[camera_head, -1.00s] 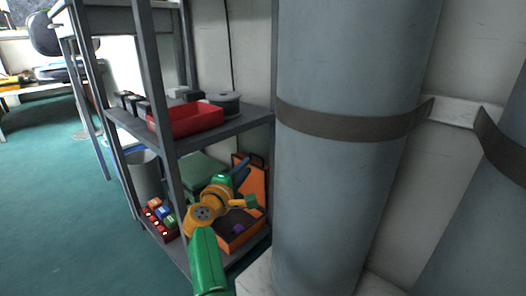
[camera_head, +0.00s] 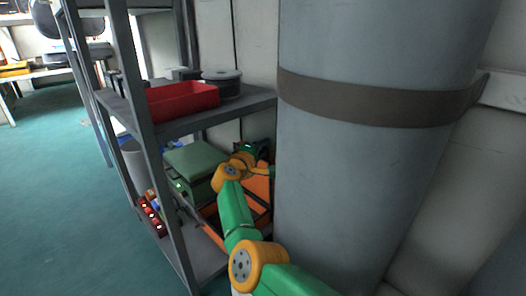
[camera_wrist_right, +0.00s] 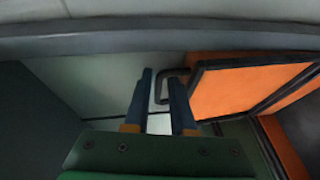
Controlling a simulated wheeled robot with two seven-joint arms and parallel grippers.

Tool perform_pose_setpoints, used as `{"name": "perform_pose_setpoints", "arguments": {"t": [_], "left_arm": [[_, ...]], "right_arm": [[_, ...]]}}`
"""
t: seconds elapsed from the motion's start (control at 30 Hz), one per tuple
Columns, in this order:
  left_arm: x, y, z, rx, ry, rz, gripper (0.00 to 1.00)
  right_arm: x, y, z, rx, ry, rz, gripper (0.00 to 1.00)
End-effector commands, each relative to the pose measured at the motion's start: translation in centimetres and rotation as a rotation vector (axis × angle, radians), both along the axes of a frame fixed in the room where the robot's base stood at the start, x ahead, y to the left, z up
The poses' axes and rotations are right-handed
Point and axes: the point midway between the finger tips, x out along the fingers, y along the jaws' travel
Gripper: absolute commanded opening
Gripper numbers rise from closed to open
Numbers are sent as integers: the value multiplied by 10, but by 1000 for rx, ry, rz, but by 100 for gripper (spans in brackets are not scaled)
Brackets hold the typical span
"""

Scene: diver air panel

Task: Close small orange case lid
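The small orange case (camera_head: 207,212) sits on the lower shelf with its lid (camera_head: 262,186) standing raised at the back. My right arm covers part of the case. In the right wrist view the orange lid (camera_wrist_right: 235,88) is at the right, and part of the orange case body (camera_wrist_right: 284,148) shows at lower right. The lid's dark handle (camera_wrist_right: 160,88) shows between the two blue fingers of my right gripper (camera_wrist_right: 162,82). The fingers are apart; I cannot tell whether they touch the handle. In the head view the right fingertips are hard to make out. My left gripper is not in view.
A green case (camera_head: 196,160) stands left of the orange case. A red tray (camera_head: 183,101) and a dark spool (camera_head: 222,84) are on the shelf above. A grey shelf post (camera_head: 143,110) stands in front. A large grey cylinder (camera_head: 370,170) with a dark strap closes off the right.

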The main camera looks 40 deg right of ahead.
Motion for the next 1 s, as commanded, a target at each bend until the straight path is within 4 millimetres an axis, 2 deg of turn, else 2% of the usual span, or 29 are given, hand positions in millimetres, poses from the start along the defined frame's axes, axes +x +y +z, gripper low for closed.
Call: {"name": "perform_pose_setpoints", "arguments": {"t": [0.13,0.17,0.23,0.27,1.0], "left_arm": [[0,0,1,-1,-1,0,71],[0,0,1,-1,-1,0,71],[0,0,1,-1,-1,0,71],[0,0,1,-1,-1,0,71],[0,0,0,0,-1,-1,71]], "right_arm": [[0,0,1,0,0,0,23],[0,0,1,0,0,0,21],[0,0,1,0,0,0,2],[0,0,1,0,0,0,0],[0,0,0,0,0,0,0]]}}
